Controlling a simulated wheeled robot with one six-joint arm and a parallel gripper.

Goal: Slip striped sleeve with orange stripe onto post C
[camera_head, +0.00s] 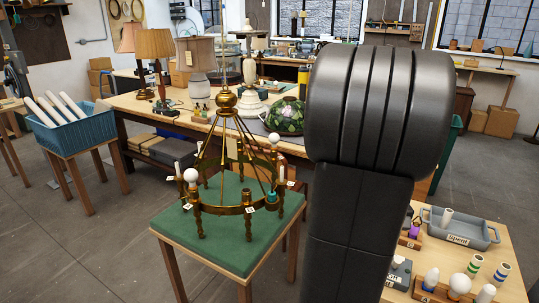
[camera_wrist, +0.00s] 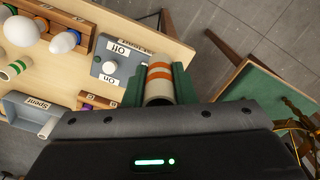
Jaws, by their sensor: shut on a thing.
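The white sleeve with orange stripes (camera_wrist: 159,74) is between the green fingers of my gripper (camera_wrist: 158,83) in the wrist view. My gripper is shut on it, above the small wooden table. In the head view my dark arm hides the gripper and this sleeve. The brass chandelier (camera_head: 247,208) stands on a green-topped table (camera_head: 220,247) at centre. Its ring carries several posts, some with white sleeves or bulbs, and small white labels. The labels are too small for me to tell which post is C. In the wrist view the chandelier's edge (camera_wrist: 297,132) shows at right.
The small table (camera_head: 515,262) holds a grey tray marked Spent (camera_head: 484,238), a switch box (camera_wrist: 112,66), a rack with bulbs (camera_wrist: 66,41) and other striped sleeves (camera_head: 502,271). A blue crate (camera_head: 75,132) stands at left. Lamps crowd the bench behind the chandelier.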

